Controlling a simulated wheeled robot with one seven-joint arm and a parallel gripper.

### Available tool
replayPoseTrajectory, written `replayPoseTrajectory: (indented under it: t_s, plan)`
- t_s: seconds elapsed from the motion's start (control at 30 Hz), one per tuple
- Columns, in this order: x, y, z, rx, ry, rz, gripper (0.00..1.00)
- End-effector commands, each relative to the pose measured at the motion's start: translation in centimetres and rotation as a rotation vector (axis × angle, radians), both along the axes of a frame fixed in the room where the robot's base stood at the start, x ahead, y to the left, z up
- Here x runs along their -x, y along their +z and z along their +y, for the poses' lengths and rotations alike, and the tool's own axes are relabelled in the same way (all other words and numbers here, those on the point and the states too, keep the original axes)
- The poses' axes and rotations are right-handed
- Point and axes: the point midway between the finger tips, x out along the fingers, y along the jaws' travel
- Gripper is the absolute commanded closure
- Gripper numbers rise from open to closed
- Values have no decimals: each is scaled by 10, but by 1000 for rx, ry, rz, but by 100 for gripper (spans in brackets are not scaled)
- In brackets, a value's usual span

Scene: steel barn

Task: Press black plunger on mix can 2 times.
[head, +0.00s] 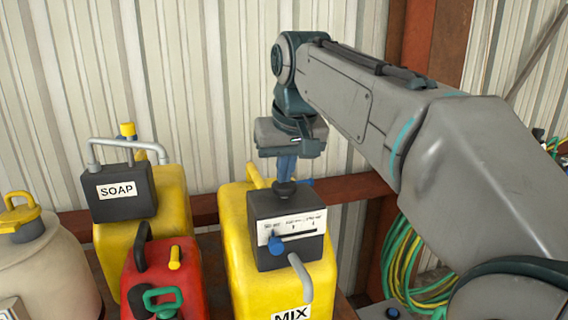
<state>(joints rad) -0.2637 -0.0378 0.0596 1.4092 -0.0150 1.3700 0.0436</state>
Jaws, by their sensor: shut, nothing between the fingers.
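The mix can (255,275) is a yellow can with a "MIX" label at its lower front. A dark box (262,209) with a white scale and a blue pointer sits on top of it. The black plunger (285,187) stands on top of the box. My gripper (285,178) is shut and empty, pointing straight down right over the plunger. Its fingertips appear to be at the plunger's top; I cannot tell for sure whether they touch it. The fingers partly cover the plunger's upper side.
A yellow can with a "SOAP" box (124,192) and a red can (160,265) stand left of the mix can. A beige container (45,270) is at the far left. Coiled green hoses (405,265) hang at the right. A corrugated wall (210,80) is close behind.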

Motion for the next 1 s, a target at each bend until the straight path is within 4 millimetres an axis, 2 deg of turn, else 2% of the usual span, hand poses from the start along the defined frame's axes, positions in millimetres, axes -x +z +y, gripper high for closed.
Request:
replayPoseTrajectory:
  t_s: [0.17, 0.7, 1.0]
  plan:
    - [0, 7, 0, 1, 0, 2, 100]
    - [0, 56, 0, 0, -1, 2, 100]
    - [0, 58, 0, 0, 0, 1, 100]
